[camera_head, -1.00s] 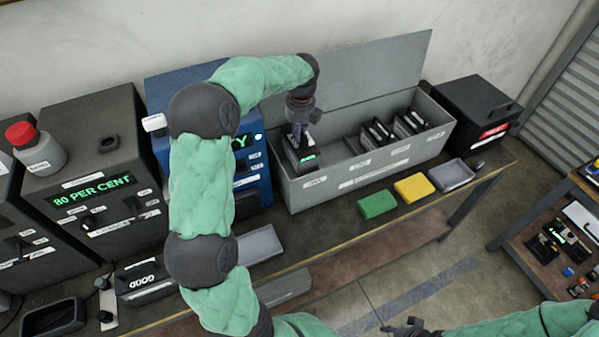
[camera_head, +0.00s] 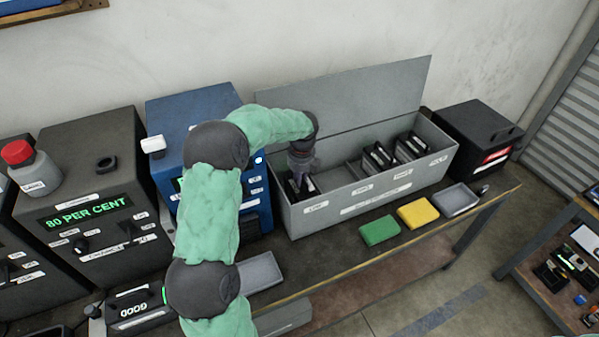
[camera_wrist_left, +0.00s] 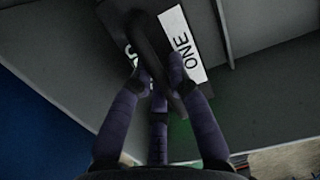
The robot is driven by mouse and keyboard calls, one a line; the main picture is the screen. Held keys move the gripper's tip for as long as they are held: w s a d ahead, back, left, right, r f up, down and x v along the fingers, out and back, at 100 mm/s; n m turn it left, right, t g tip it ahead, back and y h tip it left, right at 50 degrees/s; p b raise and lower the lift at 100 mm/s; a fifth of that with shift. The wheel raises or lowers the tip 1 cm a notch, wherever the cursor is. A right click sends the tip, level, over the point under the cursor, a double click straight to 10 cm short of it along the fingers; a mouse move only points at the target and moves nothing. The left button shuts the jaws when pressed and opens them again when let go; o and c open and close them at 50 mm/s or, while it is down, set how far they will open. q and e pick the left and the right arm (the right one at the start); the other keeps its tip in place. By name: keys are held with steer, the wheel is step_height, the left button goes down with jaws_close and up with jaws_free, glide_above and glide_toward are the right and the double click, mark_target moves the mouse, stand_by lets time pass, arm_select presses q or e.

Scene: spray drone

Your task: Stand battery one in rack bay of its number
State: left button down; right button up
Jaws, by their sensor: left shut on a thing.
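The grey rack (camera_head: 335,210) stands open on the bench, its lid raised behind. Battery one (camera_head: 297,192) is a dark block in the rack's leftmost bay, low behind the front wall and looking about upright. Its base is hidden, so I cannot tell if it touches the floor. In the left wrist view, its top (camera_wrist_left: 138,35) shows a dark handle and a white label reading ONE. My left gripper (camera_head: 301,172) is shut on that handle, with its fingers around it in the wrist view (camera_wrist_left: 160,85). My right gripper is out of view.
Other dark batteries (camera_head: 379,157) stand in bays farther right. A blue machine (camera_head: 190,120) is close left of the rack, and a black box (camera_head: 480,118) is to its right. Green (camera_head: 379,230), yellow (camera_head: 418,214) and grey trays lie in front.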

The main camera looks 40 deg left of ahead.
arm_select(q)
steer(key=shift+w+a, duration=0.1)
stand_by(0.3)
steer(key=c, duration=1.2)
jaws_free()
steer(key=shift+f, duration=0.15)
step_height(320, 180, up, 12)
steer(key=s+d+p, duration=0.1)
steer(key=p, duration=0.1)
steer(key=shift+d+p, duration=0.25)
steer(key=shift+p, duration=0.15)
